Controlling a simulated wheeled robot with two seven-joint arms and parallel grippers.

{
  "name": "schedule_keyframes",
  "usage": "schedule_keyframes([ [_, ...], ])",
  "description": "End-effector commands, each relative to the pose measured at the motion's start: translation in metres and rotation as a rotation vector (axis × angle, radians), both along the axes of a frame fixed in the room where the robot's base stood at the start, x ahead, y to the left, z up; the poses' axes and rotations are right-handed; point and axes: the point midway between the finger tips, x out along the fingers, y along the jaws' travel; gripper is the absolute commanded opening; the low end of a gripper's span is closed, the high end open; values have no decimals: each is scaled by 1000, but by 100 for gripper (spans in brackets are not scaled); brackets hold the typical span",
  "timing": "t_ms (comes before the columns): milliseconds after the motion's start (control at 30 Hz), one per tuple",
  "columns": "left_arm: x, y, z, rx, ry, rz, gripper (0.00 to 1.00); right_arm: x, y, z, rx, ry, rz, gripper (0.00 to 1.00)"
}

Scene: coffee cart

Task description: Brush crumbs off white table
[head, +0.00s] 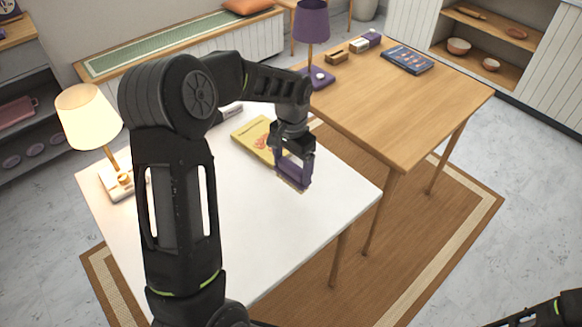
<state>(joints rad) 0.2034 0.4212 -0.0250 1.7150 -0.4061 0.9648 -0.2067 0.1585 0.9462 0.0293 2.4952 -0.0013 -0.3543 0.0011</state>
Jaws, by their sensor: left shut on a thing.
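The white table (262,225) stands in front of me with a mostly bare top. My left gripper (292,152) points down over its right part, shut on a purple brush (294,172). The brush has a pale lower edge close to the tabletop; I cannot tell whether it touches. I cannot make out any crumbs at this size. My left arm hides part of the table's left and middle. A dark part of my right arm shows at the bottom right corner, but its gripper is out of view.
A yellow book (254,136) lies just behind the brush. A lit lamp (90,115) stands at the table's left. A wooden table (400,110) stands close on the right, with a purple lamp (311,22) and a blue book (407,60). The white table's front right is clear.

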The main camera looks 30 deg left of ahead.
Motion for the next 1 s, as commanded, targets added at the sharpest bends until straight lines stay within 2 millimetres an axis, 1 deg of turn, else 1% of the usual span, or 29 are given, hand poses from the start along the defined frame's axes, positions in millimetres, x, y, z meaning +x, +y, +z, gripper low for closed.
schedule_keyframes([
  [33, 1, -1, 9, 0, -1, 0, 45, -1, 0, 6, -1, 1, -1, 36],
  [100, 1, -1, 14, 0, -1, 0, 45, -1, 0, 10, -2, 3, 0, 36],
  [267, 1, -3, 22, 0, -1, 0, 45, -2, -1, 14, -2, 5, 0, 36],
  [867, 1, -3, 22, 0, 0, 1, 45, -2, -1, 14, -3, 5, -1, 36],
  [1000, 0, 0, 18, 0, -1, 7, 45, -2, -1, 9, -3, 5, -1, 36],
])
